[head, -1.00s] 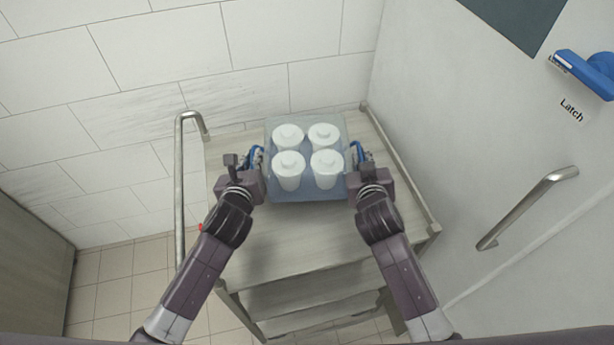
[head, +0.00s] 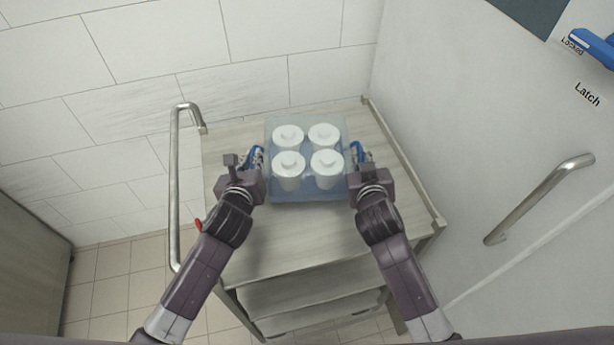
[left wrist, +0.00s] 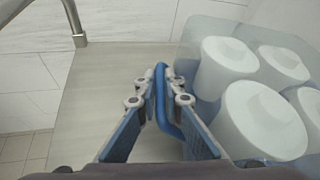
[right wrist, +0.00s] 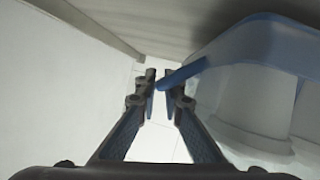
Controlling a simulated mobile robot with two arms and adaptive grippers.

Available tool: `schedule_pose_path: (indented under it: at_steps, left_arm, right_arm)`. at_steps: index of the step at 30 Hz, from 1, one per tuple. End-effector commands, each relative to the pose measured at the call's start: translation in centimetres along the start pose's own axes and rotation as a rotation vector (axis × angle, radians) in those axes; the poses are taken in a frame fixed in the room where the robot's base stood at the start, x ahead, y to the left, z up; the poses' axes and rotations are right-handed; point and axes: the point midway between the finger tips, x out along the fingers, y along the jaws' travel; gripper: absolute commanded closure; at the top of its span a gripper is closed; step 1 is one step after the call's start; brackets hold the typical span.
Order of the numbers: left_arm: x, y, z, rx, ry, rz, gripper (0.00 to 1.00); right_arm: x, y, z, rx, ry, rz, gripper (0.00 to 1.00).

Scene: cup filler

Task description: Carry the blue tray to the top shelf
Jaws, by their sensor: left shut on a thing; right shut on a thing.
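The translucent blue tray (head: 308,195) holds several white lidded containers (head: 289,165) standing upright in it. It is over the top shelf (head: 290,245) of a grey cart; I cannot tell for sure whether it rests on that surface. My left gripper (head: 256,160) is shut on the tray's left handle, a blue bar between the fingers in the left wrist view (left wrist: 162,88). My right gripper (head: 358,156) is shut on the right handle, which also shows in the right wrist view (right wrist: 183,74).
The cart has a metal push handle (head: 176,180) on the left and lower shelves (head: 310,293) below. A tiled wall stands behind. A pale door with a grab bar (head: 540,198) and blue latch (head: 592,45) is close on the right. The top surface is bare in front of the tray.

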Motion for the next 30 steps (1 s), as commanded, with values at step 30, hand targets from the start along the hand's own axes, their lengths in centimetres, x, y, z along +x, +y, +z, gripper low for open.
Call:
schedule_pose_path:
  at_steps: [30]
  left_arm:
    - [-2.3, 0.3, -1.3, 0.002, 0.000, -0.001, 0.74]
  right_arm:
    - [0.6, -0.3, 1.3, 0.000, 0.000, 0.000, 0.75]
